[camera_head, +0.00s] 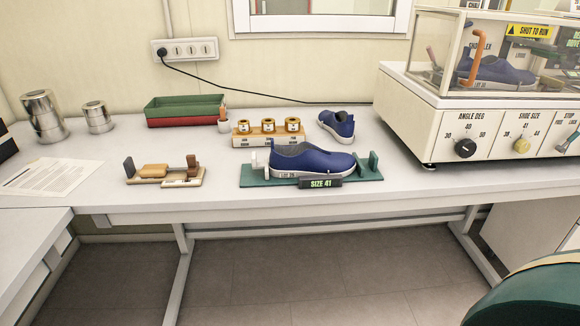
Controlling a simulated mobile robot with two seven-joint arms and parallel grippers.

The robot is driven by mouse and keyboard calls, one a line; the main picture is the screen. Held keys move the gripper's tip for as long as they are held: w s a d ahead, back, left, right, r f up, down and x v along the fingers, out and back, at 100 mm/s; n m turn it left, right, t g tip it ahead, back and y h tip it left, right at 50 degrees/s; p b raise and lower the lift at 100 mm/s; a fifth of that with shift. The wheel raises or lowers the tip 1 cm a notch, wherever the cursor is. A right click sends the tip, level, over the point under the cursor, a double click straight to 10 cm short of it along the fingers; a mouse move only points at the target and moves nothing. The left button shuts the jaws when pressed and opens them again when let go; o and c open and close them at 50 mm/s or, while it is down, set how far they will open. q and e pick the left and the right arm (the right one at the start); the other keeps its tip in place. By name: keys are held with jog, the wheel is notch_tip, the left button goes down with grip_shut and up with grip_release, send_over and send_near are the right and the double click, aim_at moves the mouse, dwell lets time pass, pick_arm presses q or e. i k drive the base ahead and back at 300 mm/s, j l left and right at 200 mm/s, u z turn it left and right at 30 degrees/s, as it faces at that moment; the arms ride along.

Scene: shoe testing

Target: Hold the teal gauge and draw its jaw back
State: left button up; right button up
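The teal gauge (254,181) lies on the white bench near its front edge, at the middle of the view. A dark blue shoe (314,159) with a white sole rests lengthwise on it, toe to the right. The gauge's upright teal jaw (373,165) stands at its right end, a little apart from the toe. A white knob-like part (260,160) is at its left end by the heel. A dark "SIZE 41" label (320,183) is at the front. Neither of my grippers is in view.
A wooden gauge-like fixture (165,172) lies to the left. Behind stand a block of brass weights (268,131), a second blue shoe (338,124) and a green tray (185,107). A large testing machine (470,105) bounds the right. The bench front is clear.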

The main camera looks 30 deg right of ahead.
aim_at(256, 166)
jog(key=i+l+z, duration=0.35)
jog(key=i+l, duration=0.2)
jog(key=i+l+z, duration=0.4)
jog(key=i, duration=0.15)
